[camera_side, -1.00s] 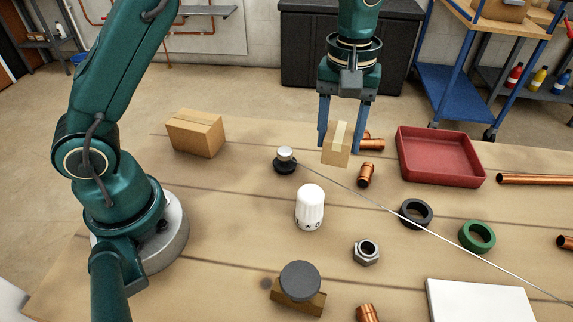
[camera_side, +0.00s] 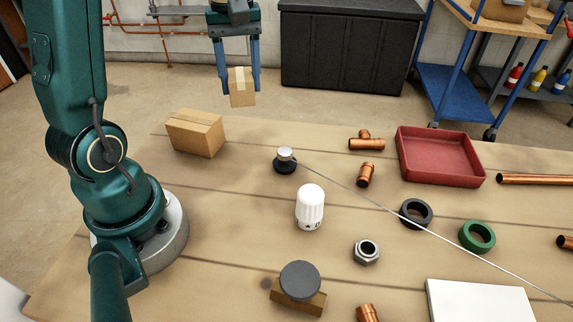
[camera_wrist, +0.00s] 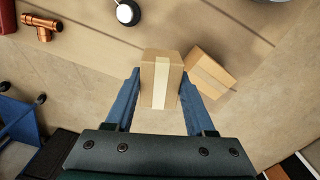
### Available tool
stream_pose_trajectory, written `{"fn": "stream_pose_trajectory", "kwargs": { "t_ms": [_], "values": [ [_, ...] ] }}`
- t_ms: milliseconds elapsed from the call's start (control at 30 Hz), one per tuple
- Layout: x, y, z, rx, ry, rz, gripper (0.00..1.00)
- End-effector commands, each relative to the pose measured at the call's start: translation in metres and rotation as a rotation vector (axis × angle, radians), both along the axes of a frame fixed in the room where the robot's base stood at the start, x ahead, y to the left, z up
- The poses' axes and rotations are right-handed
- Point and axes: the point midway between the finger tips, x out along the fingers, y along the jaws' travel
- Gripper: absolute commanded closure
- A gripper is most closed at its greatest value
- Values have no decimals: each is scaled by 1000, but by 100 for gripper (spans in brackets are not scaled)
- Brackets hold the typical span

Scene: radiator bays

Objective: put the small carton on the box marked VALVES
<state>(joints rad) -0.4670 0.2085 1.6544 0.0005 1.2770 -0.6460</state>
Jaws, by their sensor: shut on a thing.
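My gripper (camera_side: 240,82) is shut on the small carton (camera_side: 242,88), a brown box with a pale tape strip. It holds the carton in the air, slightly tilted in the side view, above and to the right of a larger brown box (camera_side: 195,133). That larger box sits at the table's back left; no VALVES marking is readable on it. In the wrist view the small carton (camera_wrist: 161,80) is between the blue fingers, and the larger box (camera_wrist: 209,72) shows beside it, to the right and partly hidden.
On the table (camera_side: 230,240) stand a metal knob on a black base (camera_side: 285,160) with a thin rod, a white valve head (camera_side: 310,207), copper fittings (camera_side: 366,174) and a red tray (camera_side: 438,157). The space around the larger box is clear.

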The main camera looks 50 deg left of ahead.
Motion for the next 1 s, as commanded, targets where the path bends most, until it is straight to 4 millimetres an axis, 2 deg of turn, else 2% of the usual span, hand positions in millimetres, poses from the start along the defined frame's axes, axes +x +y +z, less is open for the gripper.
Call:
{"fn": "stream_pose_trajectory", "kwargs": {
  "t_ms": [33, 200, 400, 567, 1000],
  "values": [
    [-12, 16, 4, 2, -3, 74, 100],
    [-46, 52, 12, 1, -1, 267, 100],
    [-72, 76, 20, 0, -1, 414, 100],
    [-79, 83, 16, -2, 3, 457, 100],
    [-80, 83, -39, -2, 5, 459, 100]
  ]
}}
